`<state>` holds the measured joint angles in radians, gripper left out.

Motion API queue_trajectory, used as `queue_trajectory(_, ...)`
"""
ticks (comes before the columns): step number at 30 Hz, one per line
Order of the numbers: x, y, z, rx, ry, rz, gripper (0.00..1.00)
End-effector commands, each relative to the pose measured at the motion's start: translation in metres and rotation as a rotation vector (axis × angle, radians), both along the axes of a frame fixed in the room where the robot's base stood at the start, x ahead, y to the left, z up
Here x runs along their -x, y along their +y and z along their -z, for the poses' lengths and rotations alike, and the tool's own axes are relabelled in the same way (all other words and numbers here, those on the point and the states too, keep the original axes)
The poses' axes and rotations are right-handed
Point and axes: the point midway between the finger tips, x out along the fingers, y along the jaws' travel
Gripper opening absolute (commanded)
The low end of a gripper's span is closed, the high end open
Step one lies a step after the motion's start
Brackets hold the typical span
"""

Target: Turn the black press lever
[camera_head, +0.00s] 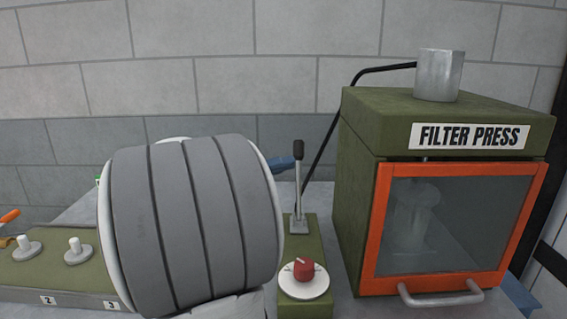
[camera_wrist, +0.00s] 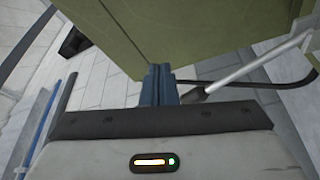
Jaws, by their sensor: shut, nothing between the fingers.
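The press lever stands upright, a metal rod with a black grip (camera_head: 298,151), on a green base left of the filter press in the head view. In the wrist view its black grip (camera_wrist: 194,95) lies just right of my fingers, with the rod running up to the right. My gripper (camera_wrist: 158,72) shows blue fingers that are shut together with nothing between them. In the head view, my gripper (camera_head: 287,162) shows just left of the lever, below the grip top, mostly hidden behind my arm. I cannot tell whether the fingers touch the lever.
The green filter press (camera_head: 354,185) with an orange-framed glass door (camera_head: 376,225) and bar handle stands right of the lever. A red knob (camera_head: 303,268) sits in front of the lever. A black hose (camera_head: 330,130) arches behind it. A numbered green panel (camera_head: 60,272) is at left.

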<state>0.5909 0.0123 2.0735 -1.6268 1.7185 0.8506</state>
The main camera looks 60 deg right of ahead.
Motion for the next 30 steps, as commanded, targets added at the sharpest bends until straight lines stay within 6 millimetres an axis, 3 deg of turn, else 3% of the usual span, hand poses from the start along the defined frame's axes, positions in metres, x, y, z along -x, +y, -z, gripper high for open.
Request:
queue_trajectory(7, -0.006, -0.003, 0.005, 0.0, 0.001, -0.001, 0.0)
queue_trajectory(13, -0.03, -0.015, 0.021, -0.001, 0.002, -0.003, 0.0)
queue_trajectory(21, -0.069, 0.035, 0.004, 0.0, -0.001, -0.005, 0.0)
queue_trajectory(30, -0.089, 0.06, 0.0, 0.0, 0.0, -0.001, 0.0)
